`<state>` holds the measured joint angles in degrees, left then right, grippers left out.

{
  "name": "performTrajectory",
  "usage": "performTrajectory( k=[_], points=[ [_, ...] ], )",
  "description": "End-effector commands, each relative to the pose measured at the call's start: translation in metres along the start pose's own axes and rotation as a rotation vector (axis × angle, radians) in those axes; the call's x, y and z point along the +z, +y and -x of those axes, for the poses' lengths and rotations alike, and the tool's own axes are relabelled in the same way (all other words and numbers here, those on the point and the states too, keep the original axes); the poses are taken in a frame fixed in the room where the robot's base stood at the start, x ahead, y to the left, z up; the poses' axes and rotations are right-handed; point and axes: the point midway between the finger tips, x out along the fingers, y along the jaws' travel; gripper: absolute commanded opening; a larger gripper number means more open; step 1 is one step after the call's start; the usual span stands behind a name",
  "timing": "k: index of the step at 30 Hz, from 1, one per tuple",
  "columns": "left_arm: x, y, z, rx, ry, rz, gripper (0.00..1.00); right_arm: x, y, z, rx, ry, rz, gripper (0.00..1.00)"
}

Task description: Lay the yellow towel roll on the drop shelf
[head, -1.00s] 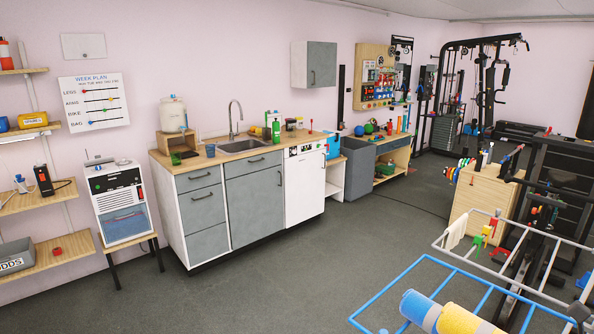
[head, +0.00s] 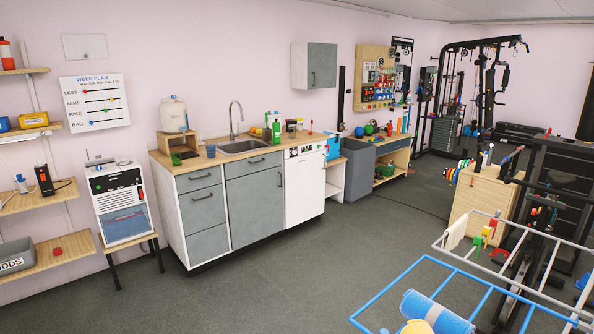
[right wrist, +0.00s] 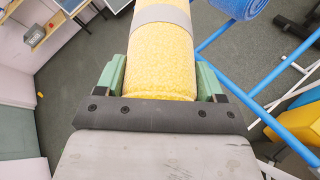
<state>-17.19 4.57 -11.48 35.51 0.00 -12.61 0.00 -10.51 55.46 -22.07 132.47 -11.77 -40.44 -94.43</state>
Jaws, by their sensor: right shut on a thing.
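The yellow towel roll (right wrist: 162,70), with a grey band around it, lies lengthwise between the two green-padded fingers of my right gripper (right wrist: 161,78). The gripper is shut on it. In the head view only a small part of the yellow roll (head: 415,328) shows, at the bottom edge. A blue roll (head: 421,304) with a pale band lies on a blue-railed rack (head: 385,288) at bottom right; the blue roll also shows at the top of the right wrist view (right wrist: 240,7). No label shows which surface is the drop shelf. My left gripper is out of view.
Wooden wall shelves (head: 62,250) stand at the left edge, with a grey bin (head: 14,256) on the lowest. A sink counter (head: 225,156) runs along the wall. A white rail rack (head: 520,251) and gym frames crowd the right. The middle floor is open.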

Motion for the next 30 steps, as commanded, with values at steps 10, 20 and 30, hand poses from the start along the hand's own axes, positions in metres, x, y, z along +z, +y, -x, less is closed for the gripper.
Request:
performTrajectory(
  k=[10, 20, 30],
  points=[
    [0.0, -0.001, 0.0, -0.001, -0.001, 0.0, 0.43, -0.026, 0.045, 0.024, -0.132, -0.063, -0.062, 0.36],
    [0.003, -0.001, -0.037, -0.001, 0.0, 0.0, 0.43, -0.066, 0.046, 0.024, -0.164, -0.079, -0.063, 0.36],
    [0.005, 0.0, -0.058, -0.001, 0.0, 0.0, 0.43, -0.084, 0.038, 0.016, -0.162, -0.08, -0.059, 0.36]
  ],
)
